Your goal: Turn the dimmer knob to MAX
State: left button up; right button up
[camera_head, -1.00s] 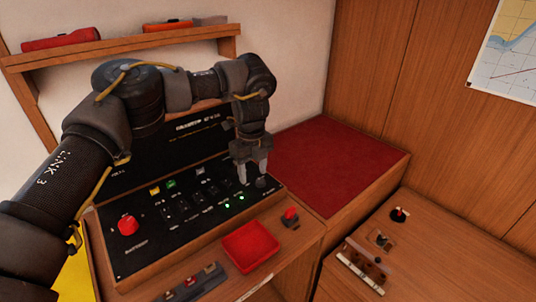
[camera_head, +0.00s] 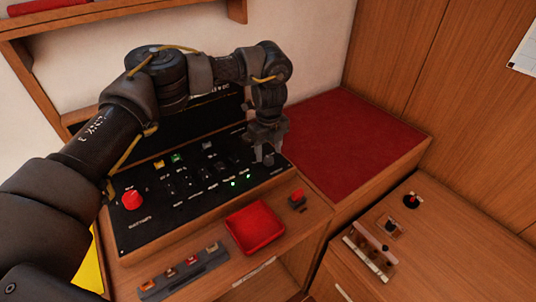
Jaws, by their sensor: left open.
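The black control panel (camera_head: 215,201) slopes along the back of the wooden desk. The dark dimmer knob (camera_head: 268,160) sits near its right end, partly hidden by my left gripper. My left gripper (camera_head: 267,153) points down at the knob, open, with a grey finger to either side of it as seen here. I cannot tell whether the fingers touch the knob. The MAX mark and the knob's pointer cannot be made out. My right gripper is out of view.
A red knob (camera_head: 132,200), small switches and two lit green lamps are on the panel. In front are a red tray (camera_head: 255,228), a small red switch (camera_head: 297,198) and a strip of switches (camera_head: 183,273). A red cushion (camera_head: 350,140) lies right of the panel.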

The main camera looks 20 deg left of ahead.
aim_at(269, 158)
pick_arm(q)
jog(key=w+f, duration=0.2)
jog(key=f, duration=0.1)
jog(key=w+f, duration=0.1)
jog(key=shift+a+f+p, duration=0.2)
jog(key=shift+f+p, duration=0.05)
jog(key=shift+p, duration=0.05)
jog(key=shift+s+a+f, duration=0.1)
jog(key=shift+a+f, duration=0.15)
jog(key=shift+f, duration=0.05)
jog(key=shift+s+d+r, duration=0.15)
jog(key=shift+s+r, duration=0.15)
jog(key=shift+s, duration=0.25)
jog(key=shift+w+d+f, duration=0.15)
jog(key=shift+w+f, duration=0.05)
jog(key=shift+w, duration=0.1)
jog(key=shift+c, duration=0.9)
jog(key=shift+w+f, duration=0.1)
jog(key=shift+c, duration=1.2)
jog(key=shift+a, duration=0.2)
jog(key=shift+c, duration=2.7)
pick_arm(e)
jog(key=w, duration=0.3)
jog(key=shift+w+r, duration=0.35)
